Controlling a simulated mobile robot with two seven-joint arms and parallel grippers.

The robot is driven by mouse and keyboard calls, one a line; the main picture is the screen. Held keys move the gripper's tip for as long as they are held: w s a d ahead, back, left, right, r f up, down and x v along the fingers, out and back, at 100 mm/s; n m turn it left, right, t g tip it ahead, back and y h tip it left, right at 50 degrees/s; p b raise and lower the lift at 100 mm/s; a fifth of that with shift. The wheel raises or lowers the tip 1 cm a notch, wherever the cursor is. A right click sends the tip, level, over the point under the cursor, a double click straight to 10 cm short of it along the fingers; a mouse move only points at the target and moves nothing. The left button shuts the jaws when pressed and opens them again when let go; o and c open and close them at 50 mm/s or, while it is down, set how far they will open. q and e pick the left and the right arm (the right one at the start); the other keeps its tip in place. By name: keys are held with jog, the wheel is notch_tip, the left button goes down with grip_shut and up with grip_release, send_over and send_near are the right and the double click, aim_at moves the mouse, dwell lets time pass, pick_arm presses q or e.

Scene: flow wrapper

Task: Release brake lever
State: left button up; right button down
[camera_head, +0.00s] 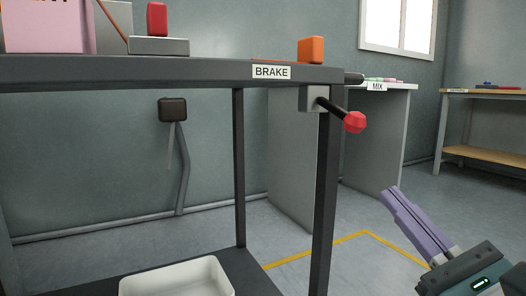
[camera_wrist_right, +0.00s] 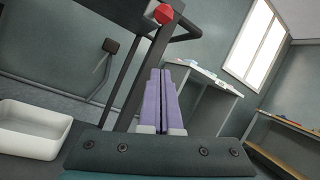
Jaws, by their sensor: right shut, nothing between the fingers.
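The brake lever (camera_head: 332,108) is a dark rod with a red knob (camera_head: 355,122). It comes out of a grey block (camera_head: 314,98) on the table's corner leg and slopes down to the right, below the BRAKE label (camera_head: 271,72). My right gripper (camera_head: 391,194) is shut and empty, with its purple fingers together. It is below and to the right of the knob, apart from it. In the right wrist view the red knob (camera_wrist_right: 163,14) shows beyond and above the fingertips (camera_wrist_right: 160,72). My left gripper is in neither view.
The dark table (camera_head: 180,70) carries an orange block (camera_head: 311,50) and a red block (camera_head: 157,18). A white bin (camera_head: 178,278) sits on its lower shelf. The MIX table (camera_head: 385,140) stands behind. The floor right of the table leg looks clear.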

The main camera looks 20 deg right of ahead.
aim_at(341, 111)
jog(key=w+r+b, duration=0.1)
jog(key=w+r, duration=0.5)
jog(key=shift+w+a+r, duration=0.3)
jog(key=shift+w+a, duration=0.05)
jog(key=shift+a, duration=0.1)
dwell(0.4)
